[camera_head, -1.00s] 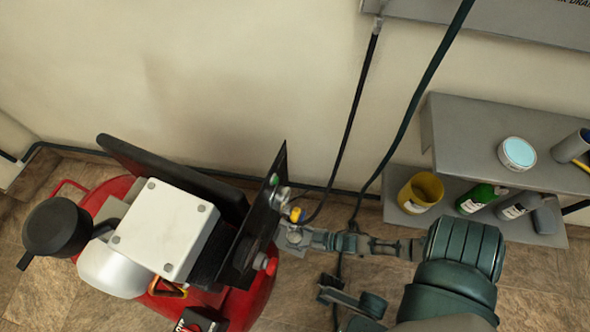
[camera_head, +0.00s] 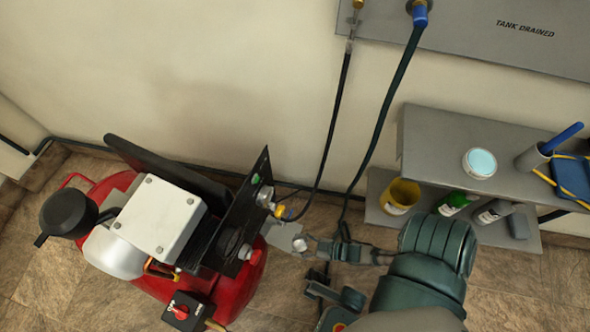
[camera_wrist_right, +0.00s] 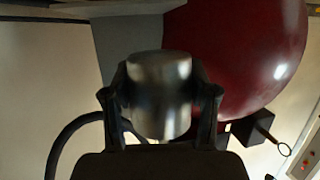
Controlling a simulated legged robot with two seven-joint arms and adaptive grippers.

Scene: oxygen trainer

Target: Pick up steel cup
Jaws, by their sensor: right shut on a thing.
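The steel cup (camera_wrist_right: 160,95) is a shiny metal cylinder between the fingers of my right gripper (camera_wrist_right: 160,100) in the wrist view. The fingers press on its two sides. In the head view my right gripper (camera_head: 306,244) is beside the front of the red compressor, and the cup (camera_head: 299,243) shows as a small pale metal spot at its fingertips. A small grey plate (camera_head: 281,237) lies just left of the cup. My left gripper is not in view.
The red compressor (camera_head: 232,292) with a black panel (camera_head: 238,225) stands left of the gripper. A black hose (camera_head: 335,115) and a dark green hose (camera_head: 388,110) hang from the wall panel. A grey shelf (camera_head: 430,135) holding several containers is at right.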

